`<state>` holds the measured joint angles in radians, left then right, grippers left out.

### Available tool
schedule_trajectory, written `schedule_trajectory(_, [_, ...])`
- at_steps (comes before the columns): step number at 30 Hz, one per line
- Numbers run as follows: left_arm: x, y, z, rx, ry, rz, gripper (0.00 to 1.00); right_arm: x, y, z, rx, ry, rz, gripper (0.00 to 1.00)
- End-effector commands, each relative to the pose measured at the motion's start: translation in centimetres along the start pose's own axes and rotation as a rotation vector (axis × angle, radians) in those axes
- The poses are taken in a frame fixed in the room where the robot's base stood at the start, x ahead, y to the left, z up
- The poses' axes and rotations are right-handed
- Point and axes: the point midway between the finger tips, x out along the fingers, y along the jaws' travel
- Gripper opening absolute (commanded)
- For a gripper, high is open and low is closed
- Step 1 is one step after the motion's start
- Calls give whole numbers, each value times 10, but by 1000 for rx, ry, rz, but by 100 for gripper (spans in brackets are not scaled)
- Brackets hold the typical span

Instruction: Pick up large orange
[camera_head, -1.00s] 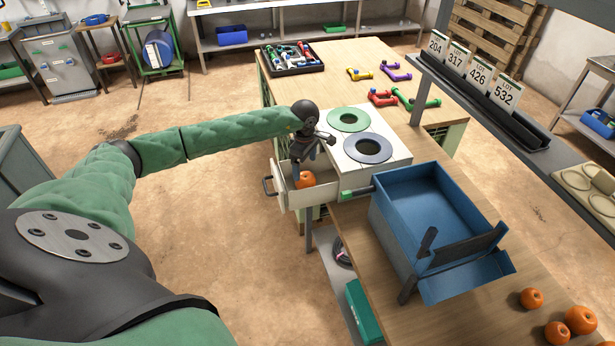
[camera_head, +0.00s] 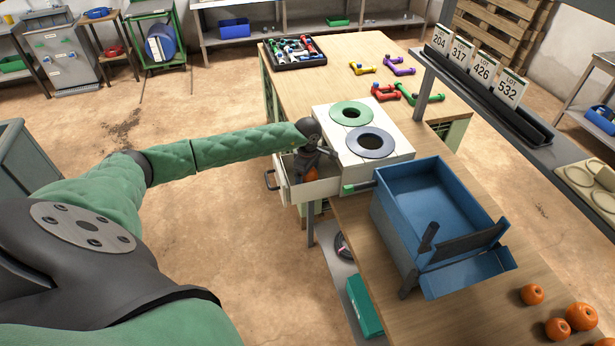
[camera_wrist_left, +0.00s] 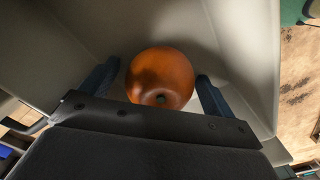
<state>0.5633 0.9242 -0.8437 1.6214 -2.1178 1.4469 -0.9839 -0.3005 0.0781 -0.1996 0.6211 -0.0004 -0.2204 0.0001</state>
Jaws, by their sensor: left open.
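A large orange (camera_wrist_left: 160,78) lies in the open white drawer (camera_head: 312,188) of the white box. In the head view only a bit of the orange (camera_head: 311,175) shows behind my left gripper. My left gripper (camera_head: 312,172) is inside the drawer, above the orange. In the left wrist view my left gripper (camera_wrist_left: 155,85) is open, one finger on each side of the orange, with small gaps. Whether the fingertips touch it is not clear. My right gripper is not in view.
The drawer walls (camera_wrist_left: 240,50) stand close around the gripper. The white box (camera_head: 365,135) with green and dark rings is right of the drawer. A blue bin (camera_head: 425,195) and several oranges (camera_head: 581,316) are on the table.

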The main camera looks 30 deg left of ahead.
Motion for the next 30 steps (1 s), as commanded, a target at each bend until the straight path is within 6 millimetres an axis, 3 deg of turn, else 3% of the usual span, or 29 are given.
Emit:
schedule_trajectory(1, [0,0,0,0,0,0,85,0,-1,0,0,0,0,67])
schedule_trajectory(8, [0,0,0,0,0,0,42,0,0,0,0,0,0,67])
schedule_trajectory(19, [-10,1,0,0,1,2,42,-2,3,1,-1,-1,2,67])
schedule_trajectory(30, [-73,1,0,1,1,3,42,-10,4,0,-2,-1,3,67])
